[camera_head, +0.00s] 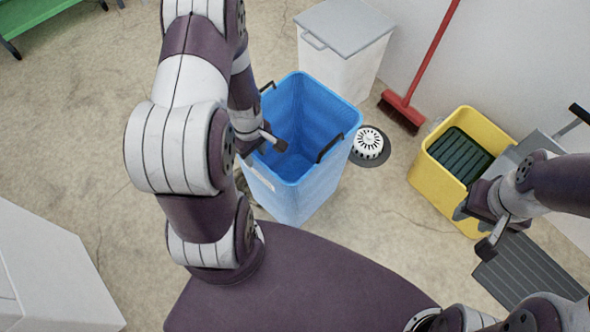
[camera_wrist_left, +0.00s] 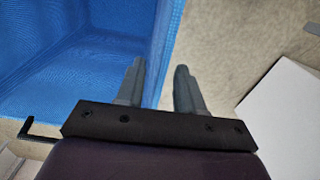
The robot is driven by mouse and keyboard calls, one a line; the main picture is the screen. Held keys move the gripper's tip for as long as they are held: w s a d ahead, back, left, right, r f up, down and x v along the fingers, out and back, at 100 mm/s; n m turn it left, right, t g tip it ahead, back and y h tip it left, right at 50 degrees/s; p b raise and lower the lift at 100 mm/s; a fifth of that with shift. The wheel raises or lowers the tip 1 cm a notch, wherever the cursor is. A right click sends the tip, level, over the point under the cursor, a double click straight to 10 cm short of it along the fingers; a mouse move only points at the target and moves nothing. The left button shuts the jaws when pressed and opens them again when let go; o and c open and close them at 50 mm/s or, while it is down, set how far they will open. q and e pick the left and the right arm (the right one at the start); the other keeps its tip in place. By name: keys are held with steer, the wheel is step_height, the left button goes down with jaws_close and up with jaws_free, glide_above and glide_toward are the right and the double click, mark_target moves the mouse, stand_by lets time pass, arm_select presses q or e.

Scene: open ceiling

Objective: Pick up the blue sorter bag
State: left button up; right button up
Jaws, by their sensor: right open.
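The blue sorter bag (camera_head: 303,190) stands upright on the floor in the middle of the head view, open at the top. It has a black handle (camera_head: 330,147) on its right rim and another at the left. My left gripper (camera_head: 272,146) is at the bag's near left rim. In the left wrist view, the bag (camera_wrist_left: 70,55) fills the left side. The two fingers of my left gripper (camera_wrist_left: 160,85) are apart, with the bag's wall edge between them and floor showing beside it. My right gripper (camera_head: 480,222) is open and empty at the right, beside the yellow bucket, away from the bag.
A white bin with a grey lid (camera_head: 345,60) stands behind the bag. A round floor drain (camera_head: 368,143), a red broom (camera_head: 405,108) and a yellow bucket (camera_head: 425,170) are to the right. A white cabinet (camera_head: 50,270) is at lower left. The left floor is mostly clear.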

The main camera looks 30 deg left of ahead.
mark_target(258, 171)
arm_select(q)
step_height(258, 171, down, 6)
steer(key=b, duration=0.3)
steer(key=shift+d, duration=0.1)
jaws_close()
stand_by(1.2)
